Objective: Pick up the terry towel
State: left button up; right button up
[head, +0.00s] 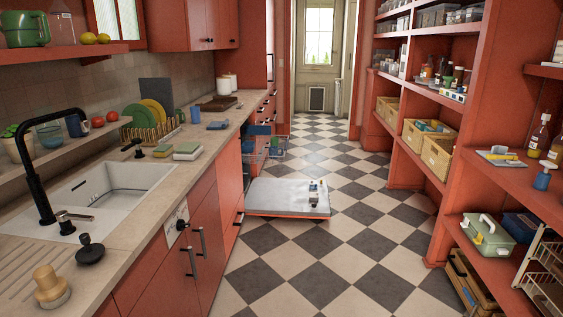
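No item shows clearly as the terry towel. A folded-looking green and cream item (187,150) lies on the left counter, beyond the sink, and could be a cloth or a sponge. A smaller darker green item (163,151) lies just left of it. A small blue item (217,125) lies further back on the counter; I cannot tell whether it is cloth. Neither of my grippers is in view.
An open dishwasher door (287,197) lies low across the aisle, with a small bottle-like item (314,193) on it. Red shelving (461,184) with boxes and bottles lines the right. The checkered floor (345,243) is clear in front. The sink (105,190) is on the left.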

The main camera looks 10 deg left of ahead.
aim_at(213, 125)
jog(key=i+u, duration=0.1)
jog(key=i, duration=2.05)
